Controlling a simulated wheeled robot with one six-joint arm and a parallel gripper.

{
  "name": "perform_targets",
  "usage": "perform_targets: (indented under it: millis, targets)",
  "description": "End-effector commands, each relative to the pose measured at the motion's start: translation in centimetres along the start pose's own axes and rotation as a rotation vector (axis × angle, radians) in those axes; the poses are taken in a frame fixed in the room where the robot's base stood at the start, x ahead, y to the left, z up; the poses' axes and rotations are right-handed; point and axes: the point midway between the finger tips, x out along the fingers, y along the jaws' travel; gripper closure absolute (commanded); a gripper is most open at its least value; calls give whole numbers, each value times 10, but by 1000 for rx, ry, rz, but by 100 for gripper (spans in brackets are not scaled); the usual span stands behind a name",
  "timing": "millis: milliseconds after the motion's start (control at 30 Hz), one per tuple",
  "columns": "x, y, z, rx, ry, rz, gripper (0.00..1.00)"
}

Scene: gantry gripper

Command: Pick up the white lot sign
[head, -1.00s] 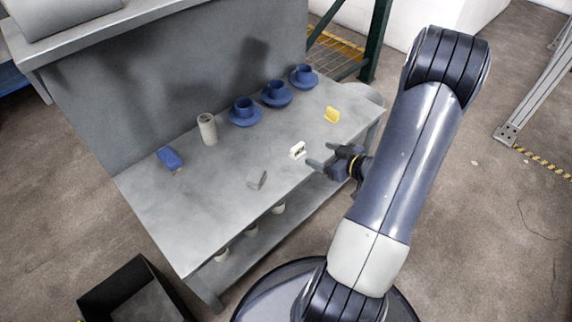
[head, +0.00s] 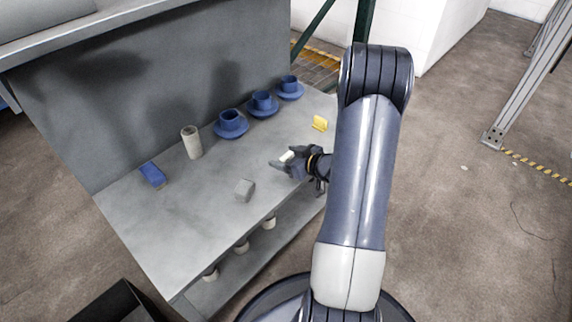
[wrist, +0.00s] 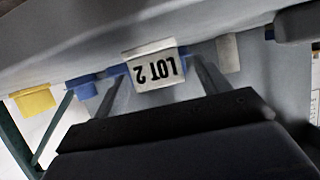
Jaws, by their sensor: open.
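The white lot sign (head: 287,156) stands on the grey table near its front edge, partly covered by my gripper in the head view. In the wrist view the sign (wrist: 156,66) appears upside down, with "LOT 2" in black letters. My gripper (head: 284,167) is open at the sign.
On the grey table (head: 150,225) are a yellow sign (head: 320,123), a grey block (head: 244,190), a blue object (head: 152,174), a beige cylinder (head: 192,143) and blue cups on saucers (head: 231,122). A black bin (head: 115,305) stands at front left.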

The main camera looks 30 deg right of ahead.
Motion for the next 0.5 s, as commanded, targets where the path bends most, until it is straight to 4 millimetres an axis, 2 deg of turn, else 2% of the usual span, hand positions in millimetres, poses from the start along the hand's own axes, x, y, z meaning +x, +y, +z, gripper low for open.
perform_targets:
  millis: [233, 500]
  targets:
    - [2, 0, -1, 0, 0, 0, 29]
    - [2, 0, -1, 0, 0, 0, 50]
